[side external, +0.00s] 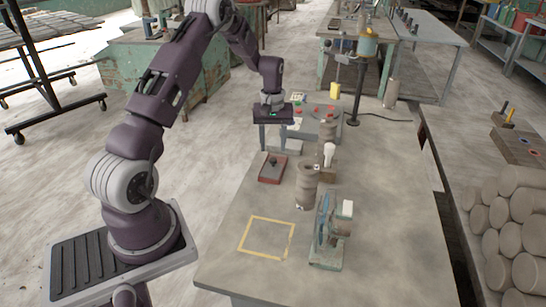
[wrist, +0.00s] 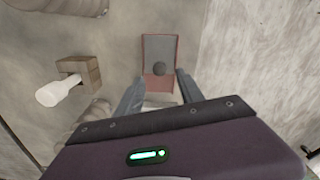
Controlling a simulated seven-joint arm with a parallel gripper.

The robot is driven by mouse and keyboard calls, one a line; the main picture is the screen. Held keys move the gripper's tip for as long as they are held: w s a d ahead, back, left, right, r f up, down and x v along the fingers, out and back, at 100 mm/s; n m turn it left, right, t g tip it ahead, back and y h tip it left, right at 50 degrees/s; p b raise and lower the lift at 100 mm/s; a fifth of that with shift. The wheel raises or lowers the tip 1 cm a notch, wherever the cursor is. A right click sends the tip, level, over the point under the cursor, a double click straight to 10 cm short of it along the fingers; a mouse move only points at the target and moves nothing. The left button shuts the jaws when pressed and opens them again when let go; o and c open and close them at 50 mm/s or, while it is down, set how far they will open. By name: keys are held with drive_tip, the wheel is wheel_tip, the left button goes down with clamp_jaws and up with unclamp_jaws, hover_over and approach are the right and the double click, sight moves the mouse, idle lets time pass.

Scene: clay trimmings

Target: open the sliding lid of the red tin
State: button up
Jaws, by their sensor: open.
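The red tin (side external: 272,168) sits on the grey work table, with a dark grey lid on top. In the wrist view the lid (wrist: 160,48) covers most of the tin and carries a round dark knob (wrist: 159,68). A strip of red tin (wrist: 155,83) shows at the end nearer my gripper. My gripper (side external: 273,148) is above the table near the tin's far end in the side view. In the wrist view my gripper (wrist: 159,78) has its fingers spread wide on both sides of the knob end, empty and apparently not touching the tin.
A wooden block with a white-headed tool (wrist: 75,80) stands beside the tin. A brown cylinder (side external: 307,185) and a wheeled device (side external: 330,232) stand right of it. A yellow taped square (side external: 267,237) on the table is empty. A grey panel with red parts (side external: 322,120) lies behind.

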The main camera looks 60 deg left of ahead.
sight(273, 159)
wheel_tip(273, 159, down, 5)
drive_tip(key=shift+f, duration=0.1)
drive_tip(key=shift+c, duration=0.5)
drive_tip(key=shift+d, duration=0.1)
clamp_jaws()
idle(0.8)
